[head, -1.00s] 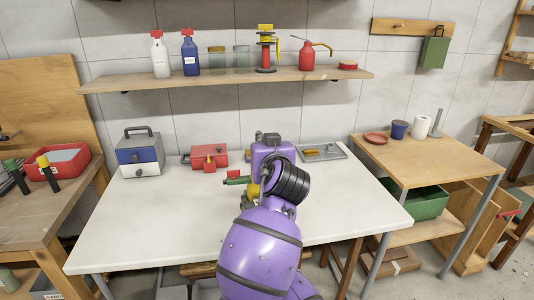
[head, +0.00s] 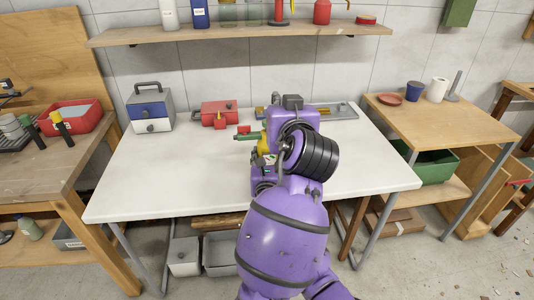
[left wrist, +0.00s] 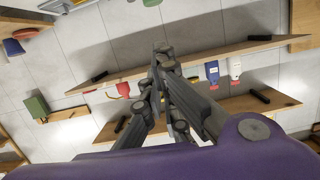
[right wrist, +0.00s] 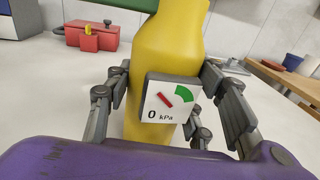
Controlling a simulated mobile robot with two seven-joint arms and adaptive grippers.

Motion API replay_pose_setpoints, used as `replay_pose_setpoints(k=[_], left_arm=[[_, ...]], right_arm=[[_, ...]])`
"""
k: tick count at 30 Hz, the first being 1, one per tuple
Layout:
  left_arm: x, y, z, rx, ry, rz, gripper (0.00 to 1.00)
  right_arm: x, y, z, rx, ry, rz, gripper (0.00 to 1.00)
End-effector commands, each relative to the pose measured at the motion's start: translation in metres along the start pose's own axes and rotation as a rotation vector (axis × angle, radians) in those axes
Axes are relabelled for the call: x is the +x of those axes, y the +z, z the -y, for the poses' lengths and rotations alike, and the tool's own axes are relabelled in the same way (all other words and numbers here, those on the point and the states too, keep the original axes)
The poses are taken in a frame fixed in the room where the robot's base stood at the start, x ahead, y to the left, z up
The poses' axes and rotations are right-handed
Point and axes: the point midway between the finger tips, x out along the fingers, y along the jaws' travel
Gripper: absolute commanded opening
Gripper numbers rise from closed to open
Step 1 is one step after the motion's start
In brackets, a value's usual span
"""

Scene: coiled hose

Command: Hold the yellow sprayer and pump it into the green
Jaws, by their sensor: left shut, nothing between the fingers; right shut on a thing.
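The yellow sprayer (right wrist: 168,45) stands large in the right wrist view, with a white gauge (right wrist: 172,99) on its front. The gauge reads 0 kPa; its red needle lies left of the green zone (right wrist: 184,95). My right gripper (right wrist: 166,72) is shut on the sprayer, one finger at each side. In the head view my purple arm hides most of the sprayer (head: 263,146); a green part (head: 246,137) points left from it. My left gripper (left wrist: 162,55) is shut and empty in the left wrist view, away from the sprayer. I cannot make it out in the head view.
The white table (head: 160,185) is mostly clear at left. A blue-grey toolbox (head: 150,108), a red box (head: 219,112) and a grey tray (head: 345,111) stand along its back. A shelf (head: 240,35) with bottles hangs above. A wooden side table (head: 440,120) stands right.

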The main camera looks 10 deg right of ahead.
Motion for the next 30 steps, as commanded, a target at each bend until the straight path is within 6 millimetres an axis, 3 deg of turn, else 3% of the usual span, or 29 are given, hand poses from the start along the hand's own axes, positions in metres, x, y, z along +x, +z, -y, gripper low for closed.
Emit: replay_pose_setpoints(k=[4, 8, 11, 13, 15, 18, 21, 23, 26, 30], left_arm=[[0.000, -0.015, 0.000, 0.004, -0.001, -0.027, 0.00], [0.004, -0.062, 0.010, 0.075, -0.028, -0.133, 0.00], [0.002, -0.127, 0.021, 0.207, -0.088, -0.327, 0.00], [-0.012, -0.189, 0.016, 0.338, -0.118, -0.547, 0.00], [-0.033, -0.237, 0.003, 0.476, -0.131, -0.759, 0.00], [-0.066, -0.282, -0.027, 0.676, -0.125, -1.019, 0.00], [-0.095, -0.300, -0.062, 0.893, -0.094, -1.238, 0.00], [-0.108, -0.300, -0.083, 1.034, -0.066, -1.352, 0.00], [-0.120, -0.285, -0.116, 1.282, -0.003, -1.504, 0.00], [-0.112, -0.239, -0.144, 1.654, 0.125, -1.630, 0.00]], right_arm=[[0.000, 0.001, 0.000, 0.001, 0.000, 0.001, 0.06], [0.000, 0.001, 0.000, 0.001, 0.000, 0.001, 0.06], [0.000, 0.001, 0.000, 0.001, 0.000, 0.001, 0.06], [0.000, 0.001, 0.000, 0.001, 0.000, 0.001, 0.06], [0.000, 0.001, 0.000, 0.001, 0.000, 0.001, 0.06], [0.000, 0.001, 0.000, 0.001, 0.000, 0.001, 0.06], [0.000, 0.000, 0.000, 0.000, 0.000, 0.001, 0.06], [0.000, 0.000, 0.000, 0.000, 0.000, 0.001, 0.06], [0.000, 0.001, 0.000, 0.000, 0.000, 0.001, 0.06], [0.000, 0.001, 0.000, 0.000, 0.000, 0.001, 0.06]])
